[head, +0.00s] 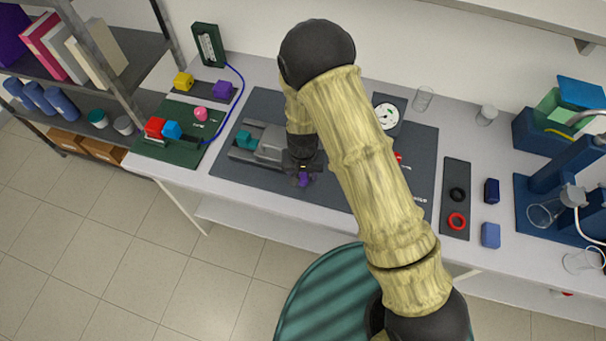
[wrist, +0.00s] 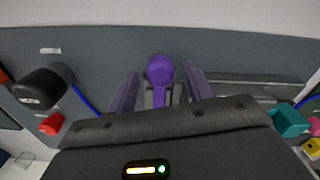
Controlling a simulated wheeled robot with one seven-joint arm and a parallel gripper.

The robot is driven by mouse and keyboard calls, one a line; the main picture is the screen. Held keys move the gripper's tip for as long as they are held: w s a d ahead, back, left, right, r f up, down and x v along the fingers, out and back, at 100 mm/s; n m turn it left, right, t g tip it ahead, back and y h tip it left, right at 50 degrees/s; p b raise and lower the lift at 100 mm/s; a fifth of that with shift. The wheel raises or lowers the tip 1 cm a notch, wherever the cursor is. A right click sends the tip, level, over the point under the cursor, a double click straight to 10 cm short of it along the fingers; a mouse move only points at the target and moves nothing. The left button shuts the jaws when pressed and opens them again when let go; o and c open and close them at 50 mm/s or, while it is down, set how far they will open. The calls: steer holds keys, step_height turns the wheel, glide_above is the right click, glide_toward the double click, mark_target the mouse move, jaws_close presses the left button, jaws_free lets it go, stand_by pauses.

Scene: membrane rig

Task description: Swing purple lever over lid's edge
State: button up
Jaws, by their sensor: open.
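The purple lever (wrist: 160,75) shows in the wrist view as a rounded knob on a narrow stem. It stands between the two fingers of my gripper (wrist: 160,92), which are open with a visible gap on each side of it. In the head view my gripper (head: 303,181) points down at the right end of the grey rig, and purple shows at its tip; lever and fingers are hard to tell apart there. The grey lid (head: 268,151) lies just left of my gripper, partly hidden by it. Where the lever's foot meets the lid is hidden.
A teal block (head: 245,140) sits on the rig's left part. A green board (head: 185,150) with coloured blocks is at left. The dark mat's front strip is clear.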

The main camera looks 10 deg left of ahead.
steer(key=shift+f, duration=0.85)
steer(key=shift+c, duration=0.4)
jaws_close()
